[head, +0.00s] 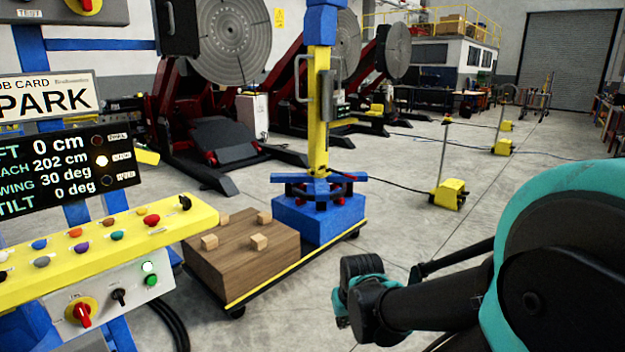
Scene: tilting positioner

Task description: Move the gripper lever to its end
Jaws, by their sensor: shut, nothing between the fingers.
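A yellow control panel (110,232) stands at the left with several coloured knobs and a black lever (185,202) near its right end. Its labels are too small to read, so I cannot tell which control is the gripper lever. My gripper (342,306) is at the far end of my arm, right of the panel and well apart from it. It is small and dark, its fingers hard to make out, and it appears shut and empty. A black display (70,172) above the panel reads 0 cm, 202 cm, 30 deg and 0 deg, under a PARK card (45,98).
A wooden block (240,270) with small cubes and a blue-based yellow column (318,215) stand on a low cart right of the panel. A white box (115,300) with a red switch hangs below the panel. Grey floor (400,225) lies clear beyond my arm.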

